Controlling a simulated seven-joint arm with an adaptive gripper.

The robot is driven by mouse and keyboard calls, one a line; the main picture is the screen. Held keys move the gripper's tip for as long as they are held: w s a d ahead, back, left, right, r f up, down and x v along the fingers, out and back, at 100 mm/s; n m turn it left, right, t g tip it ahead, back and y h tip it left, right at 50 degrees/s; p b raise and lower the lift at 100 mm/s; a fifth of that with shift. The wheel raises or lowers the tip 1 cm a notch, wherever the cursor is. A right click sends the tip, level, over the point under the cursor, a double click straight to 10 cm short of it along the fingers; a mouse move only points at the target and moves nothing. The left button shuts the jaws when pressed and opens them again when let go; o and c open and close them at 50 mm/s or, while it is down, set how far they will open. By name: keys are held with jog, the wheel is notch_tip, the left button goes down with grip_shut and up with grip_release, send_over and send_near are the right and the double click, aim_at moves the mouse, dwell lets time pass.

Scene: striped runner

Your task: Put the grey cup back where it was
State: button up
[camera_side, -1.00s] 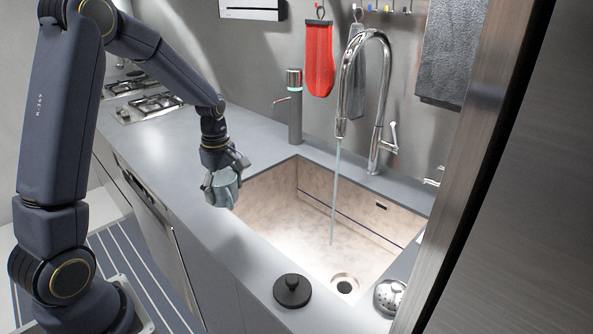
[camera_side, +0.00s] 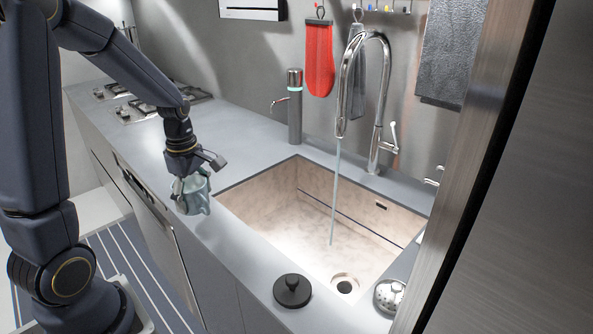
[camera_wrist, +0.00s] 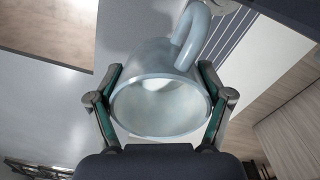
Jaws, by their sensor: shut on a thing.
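The grey cup (camera_side: 197,193) is pale blue-grey with a handle. My gripper (camera_side: 190,190) is shut on it, at the counter's front strip left of the sink. In the wrist view, the two fingers of my gripper (camera_wrist: 160,108) press on opposite sides of the cup (camera_wrist: 155,75). Its round opening faces the camera and its inside looks empty. The handle points up and right in that view. I cannot tell whether the cup's base touches the counter (camera_side: 215,150).
The sink (camera_side: 290,205) lies right of the cup, with water running from the tap (camera_side: 375,100). A black knobbed lid (camera_side: 292,291) and a metal strainer (camera_side: 389,296) sit on the near counter. A dispenser (camera_side: 294,110) stands behind. The counter to the left is clear up to the hob (camera_side: 135,110).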

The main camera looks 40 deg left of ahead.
send_over(213, 224)
jog(key=f, duration=0.4)
jog(key=shift+s+f, duration=0.2)
jog(key=shift+f, duration=0.2)
jog(key=shift+w+f, duration=0.15)
jog(key=shift+f, duration=0.8)
jog(key=shift+w+f, duration=0.15)
jog(key=shift+f, duration=0.75)
jog(key=shift+f, duration=0.1)
jog(key=o, duration=1.3)
